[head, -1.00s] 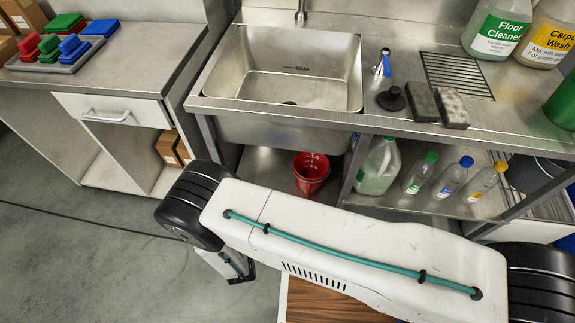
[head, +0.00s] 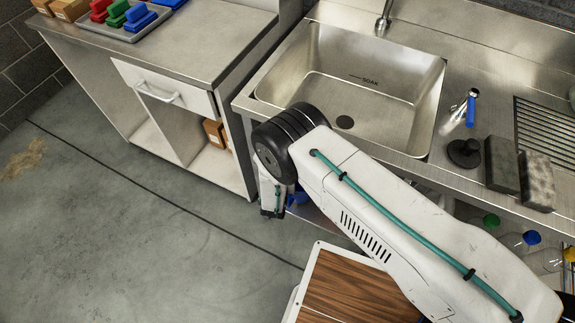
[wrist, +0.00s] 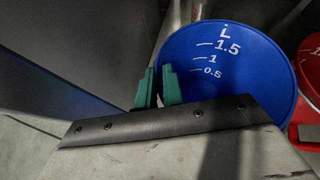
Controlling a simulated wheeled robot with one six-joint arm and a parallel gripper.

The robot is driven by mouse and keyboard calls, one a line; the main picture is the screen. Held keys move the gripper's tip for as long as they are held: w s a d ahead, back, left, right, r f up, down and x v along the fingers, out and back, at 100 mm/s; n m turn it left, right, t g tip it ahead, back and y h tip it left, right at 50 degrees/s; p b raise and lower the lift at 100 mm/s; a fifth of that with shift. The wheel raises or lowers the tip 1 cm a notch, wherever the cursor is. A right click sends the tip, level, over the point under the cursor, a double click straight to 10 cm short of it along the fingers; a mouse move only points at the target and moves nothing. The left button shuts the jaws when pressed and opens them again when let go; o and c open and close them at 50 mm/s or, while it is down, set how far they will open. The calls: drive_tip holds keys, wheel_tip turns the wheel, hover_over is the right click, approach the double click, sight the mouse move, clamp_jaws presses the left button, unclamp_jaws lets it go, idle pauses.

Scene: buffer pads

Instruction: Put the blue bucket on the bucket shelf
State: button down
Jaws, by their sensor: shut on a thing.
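The blue bucket (wrist: 248,75) fills the middle and right of the wrist view, its open mouth facing the camera and its litre marks visible. My gripper (wrist: 159,70) has its green fingers shut on the bucket's left rim. In the head view, my arm hides most of the bucket. Only a small blue patch (head: 298,197) shows beside my wrist, low in front of the sink unit. A strip of the metal lower shelf (head: 337,228) shows under the sink; I cannot tell whether the bucket touches it.
A red bucket (wrist: 312,62) stands close to the blue bucket's right side. The sink (head: 350,85) is above, with bottles (head: 530,240) on the lower shelf to the right. A white drawer cabinet (head: 165,92) stands left. The floor at left is clear.

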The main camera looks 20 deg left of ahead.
drive_tip(key=x, duration=0.7)
drive_tip(key=shift+w, duration=0.2)
drive_tip(key=c, duration=1.5)
unclamp_jaws()
drive_tip(key=shift+f, duration=0.1)
drive_tip(key=v, duration=1.2)
drive_tip(key=shift+a, duration=0.1)
